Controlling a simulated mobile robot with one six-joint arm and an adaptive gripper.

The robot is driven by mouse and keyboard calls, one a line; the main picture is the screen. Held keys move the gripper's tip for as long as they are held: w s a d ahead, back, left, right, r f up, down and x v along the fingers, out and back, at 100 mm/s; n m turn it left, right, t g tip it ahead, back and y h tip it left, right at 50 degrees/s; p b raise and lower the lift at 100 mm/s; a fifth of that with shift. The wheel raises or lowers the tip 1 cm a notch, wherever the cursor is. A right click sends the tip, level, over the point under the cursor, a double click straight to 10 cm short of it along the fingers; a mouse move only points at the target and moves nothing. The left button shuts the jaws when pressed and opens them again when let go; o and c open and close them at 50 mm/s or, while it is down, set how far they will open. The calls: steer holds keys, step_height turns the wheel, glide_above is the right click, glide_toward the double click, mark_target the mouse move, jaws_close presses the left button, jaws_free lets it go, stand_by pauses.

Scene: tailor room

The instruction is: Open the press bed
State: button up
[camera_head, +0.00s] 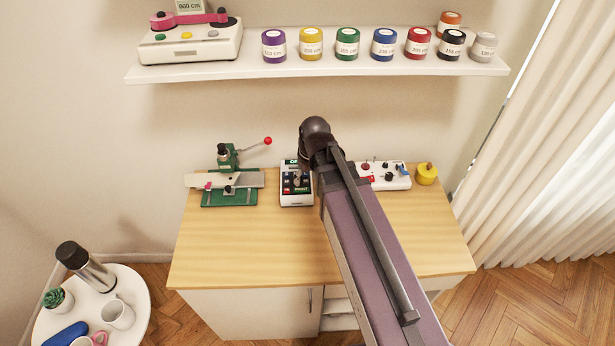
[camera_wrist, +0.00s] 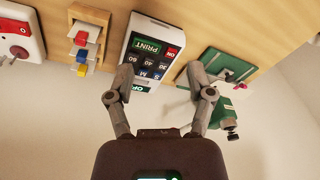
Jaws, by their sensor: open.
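A green press (camera_head: 226,158) with a red-knobbed lever (camera_head: 267,141) stands at the left of the wooden table. A pale plate lies across its green base (camera_head: 230,200). Which part is the press bed I cannot tell for sure. Right of it is a dark-faced control panel (camera_head: 296,200) with buttons. In the wrist view the panel (camera_wrist: 148,47) shows a PRINT label, number and letter keys, a red ON key and a partly hidden green label beginning "OP". My gripper (camera_wrist: 160,72) is open and empty, its fingers over the panel's lower end. The press's green base (camera_wrist: 232,66) is right of the fingers.
A white box with knobs (camera_head: 390,178) and a yellow pot (camera_head: 426,174) stand at the table's right. A small holder with coloured levers (camera_wrist: 84,43) is beside the panel. A shelf (camera_head: 320,68) with several jars hangs above. The table's front (camera_head: 240,255) is clear.

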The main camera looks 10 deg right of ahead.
steer(key=shift+s+d, duration=0.1)
steer(key=shift+d, duration=0.05)
steer(key=s+d+m+g+h, duration=0.1)
steer(key=s+d+m, duration=0.3)
steer(key=s+d, duration=0.3)
steer(key=shift+d, duration=0.6)
jaws_close()
steer(key=w+a+f+m+t+h+b, duration=0.1)
steer(key=w+a+f+m+h+b, duration=0.15)
steer(key=w+a, duration=0.4)
steer(key=w+a+f+m+t+h+b, duration=0.1)
steer(key=w+a+f+t+b, duration=0.15)
steer(key=w+a+b, duration=0.4)
steer(key=w+a+f+m+t+b, duration=0.1)
steer(key=a+t, duration=0.1)
steer(key=a, duration=1)
steer(key=w+a+m+t+h+b, duration=0.1)
steer(key=a+m, duration=0.1)
steer(key=a, duration=1)
steer(key=shift+a+f+t+b, duration=0.3)
steer(key=shift+f+t+b, duration=0.05)
